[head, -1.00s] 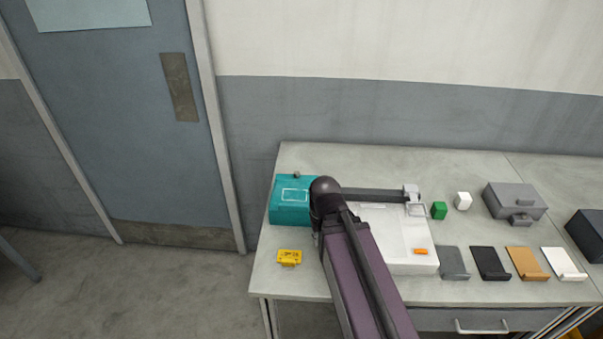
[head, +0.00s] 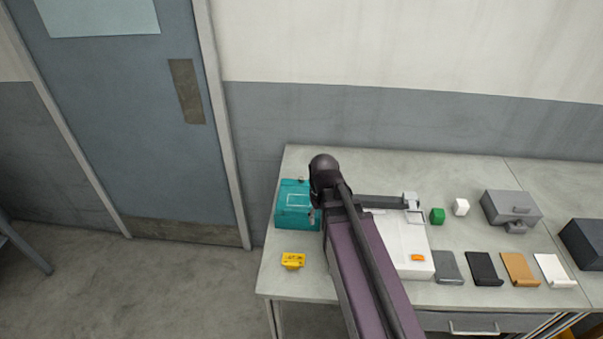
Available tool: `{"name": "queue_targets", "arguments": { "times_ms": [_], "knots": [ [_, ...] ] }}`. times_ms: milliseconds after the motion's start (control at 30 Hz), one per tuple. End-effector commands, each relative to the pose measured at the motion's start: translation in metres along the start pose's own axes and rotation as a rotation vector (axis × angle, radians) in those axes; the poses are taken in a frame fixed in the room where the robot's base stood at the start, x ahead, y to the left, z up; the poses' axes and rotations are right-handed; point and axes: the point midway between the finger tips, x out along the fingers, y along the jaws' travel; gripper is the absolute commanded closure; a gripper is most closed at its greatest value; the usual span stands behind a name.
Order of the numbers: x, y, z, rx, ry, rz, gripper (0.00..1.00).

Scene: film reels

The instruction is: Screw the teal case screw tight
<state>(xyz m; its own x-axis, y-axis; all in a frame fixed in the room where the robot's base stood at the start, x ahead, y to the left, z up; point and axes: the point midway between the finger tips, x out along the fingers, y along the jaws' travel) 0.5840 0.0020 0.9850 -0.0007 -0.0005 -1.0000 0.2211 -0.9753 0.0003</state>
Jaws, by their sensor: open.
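The teal case (head: 292,205) stands at the left end of the worktop, with a pale rectangular outline on its top. A small grey knob-like piece, possibly its screw (head: 301,181), shows at its back edge. My arm comes up from the bottom and bends at a dark joint just right of the case, covering part of the case's right side. My gripper (head: 314,217) is mostly hidden under the arm, at the right edge of the case. Its fingers show only as a small blurred bit, open. Whether it touches the case cannot be told.
A yellow piece (head: 292,261) lies in front of the case. A white device (head: 408,242) with a grey bar and an orange part stands right of my arm.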

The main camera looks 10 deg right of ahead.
Motion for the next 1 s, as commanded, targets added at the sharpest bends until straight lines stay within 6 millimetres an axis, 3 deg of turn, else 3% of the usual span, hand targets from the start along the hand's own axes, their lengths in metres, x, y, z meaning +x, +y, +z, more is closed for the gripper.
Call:
{"name": "queue_targets", "arguments": {
  "times_ms": [33,600,800,1000],
  "knots": [
    [-0.011,0.003,-0.018,-0.049,0.000,0.000,0.37],
    [-0.086,0.025,-0.179,-0.827,0.001,0.000,0.37],
    [-0.099,0.029,-0.210,-1.002,0.001,0.000,0.37],
    [-0.101,0.029,-0.217,-1.056,0.001,0.000,0.37]
  ]
}}
